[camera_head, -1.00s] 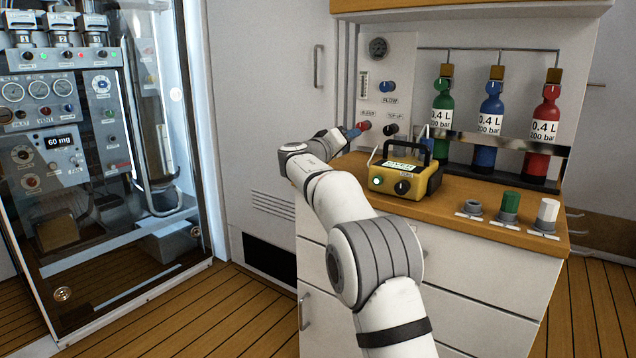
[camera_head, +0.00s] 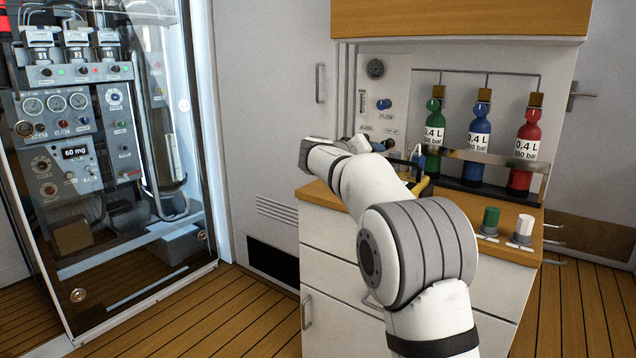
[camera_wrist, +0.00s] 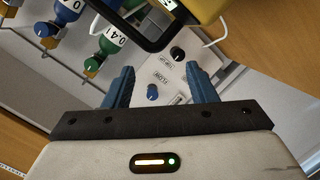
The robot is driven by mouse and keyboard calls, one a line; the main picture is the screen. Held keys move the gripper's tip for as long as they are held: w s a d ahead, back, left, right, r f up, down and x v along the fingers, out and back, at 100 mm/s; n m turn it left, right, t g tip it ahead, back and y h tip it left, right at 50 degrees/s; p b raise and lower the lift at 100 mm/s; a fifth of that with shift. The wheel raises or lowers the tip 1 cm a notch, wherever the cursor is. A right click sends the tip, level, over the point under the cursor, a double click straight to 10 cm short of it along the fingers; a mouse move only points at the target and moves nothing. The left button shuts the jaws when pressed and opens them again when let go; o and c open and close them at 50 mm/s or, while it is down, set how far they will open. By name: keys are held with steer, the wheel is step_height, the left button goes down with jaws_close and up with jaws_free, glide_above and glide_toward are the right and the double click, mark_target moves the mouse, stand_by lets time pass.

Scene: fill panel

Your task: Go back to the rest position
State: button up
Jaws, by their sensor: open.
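My gripper (camera_wrist: 162,82) shows in the wrist view with its two blue fingers spread and nothing between them. Beyond the fingers is the upright panel (camera_wrist: 165,70) with a blue FLOW knob (camera_wrist: 152,92) and a black knob (camera_wrist: 177,53). I cannot tell the exact gap between fingertips and panel. The FLOW knob (camera_head: 384,104) shows above my arm.
A yellow device (camera_head: 426,187) on the wooden counter is mostly hidden by my arm; its black handle (camera_wrist: 150,44) is close in the wrist view. Green (camera_head: 433,135), blue (camera_head: 480,135) and red (camera_head: 526,150) bottles stand behind. A glass-fronted cabinet (camera_head: 150,240) is left; floor between is clear.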

steer(key=s+d+r+g+y+p, duration=0.2)
steer(key=s+r+p, duration=0.1)
steer(key=s+p, duration=0.4)
steer(key=s+d+r+g+y+p, duration=0.1)
steer(key=s+d+r+g+p, duration=0.15)
steer(key=s+p, duration=0.45)
steer(key=s+d+r+g+y+p, duration=0.2)
steer(key=s+r+p, duration=0.15)
steer(key=s, duration=0.65)
steer(key=s+a+g+y+p, duration=0.1)
steer(key=s+a+y+p, duration=0.1)
steer(key=s+p, duration=0.5)
steer(key=s+a+r+m+g+y+p, duration=0.1)
steer(key=s+p, duration=0.7)
steer(key=s, duration=0.9)
steer(key=shift+s+a+g+y, duration=0.2)
steer(key=shift+a+g+y, duration=0.15)
steer(key=shift+a+y, duration=0.55)
steer(key=shift+d+r, duration=0.1)
steer(key=shift+d, duration=0.15)
